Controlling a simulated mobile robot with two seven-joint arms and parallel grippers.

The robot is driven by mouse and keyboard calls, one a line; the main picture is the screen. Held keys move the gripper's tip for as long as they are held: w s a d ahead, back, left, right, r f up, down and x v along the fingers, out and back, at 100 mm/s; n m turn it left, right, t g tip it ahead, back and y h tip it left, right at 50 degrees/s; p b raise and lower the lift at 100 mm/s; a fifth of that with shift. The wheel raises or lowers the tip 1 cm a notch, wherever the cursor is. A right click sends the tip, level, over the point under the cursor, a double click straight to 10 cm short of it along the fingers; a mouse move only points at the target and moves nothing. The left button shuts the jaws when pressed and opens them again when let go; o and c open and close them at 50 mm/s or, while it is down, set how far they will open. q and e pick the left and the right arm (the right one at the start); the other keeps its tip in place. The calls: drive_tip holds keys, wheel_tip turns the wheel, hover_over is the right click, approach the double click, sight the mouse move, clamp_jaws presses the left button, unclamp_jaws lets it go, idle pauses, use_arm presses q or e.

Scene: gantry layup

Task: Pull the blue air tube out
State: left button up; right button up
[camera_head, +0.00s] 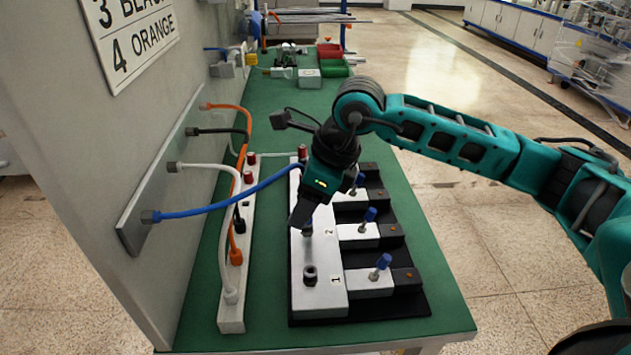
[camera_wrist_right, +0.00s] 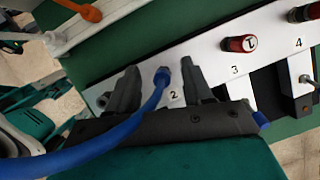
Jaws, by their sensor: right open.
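The blue air tube (camera_head: 225,206) runs from a fitting on the wall panel across to the white block with numbered ports (camera_head: 333,290), passing behind my right gripper. In the wrist view the blue tube (camera_wrist_right: 112,134) bends up to a dark fitting at the port marked 2, and its end sits in it. My right gripper (camera_head: 303,215) points down over that port. In the wrist view the right gripper (camera_wrist_right: 160,75) is open, with one finger on each side of the tube end. Whether a finger touches the tube is unclear. My left gripper is not in view.
Orange (camera_head: 236,150), black (camera_head: 222,130) and white (camera_head: 212,168) tubes run from the wall panel to a narrow white strip (camera_head: 231,320) left of the block. Blue-handled valves (camera_head: 369,216) stand on the right. Red and green bins (camera_head: 333,68) lie farther back.

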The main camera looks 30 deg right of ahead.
drive_tip(key=shift+w+a+f, duration=0.15)
drive_tip(key=shift+a+f, duration=0.05)
drive_tip(key=shift+f, duration=0.4)
drive_tip(key=shift+c, duration=0.5)
clamp_jaws()
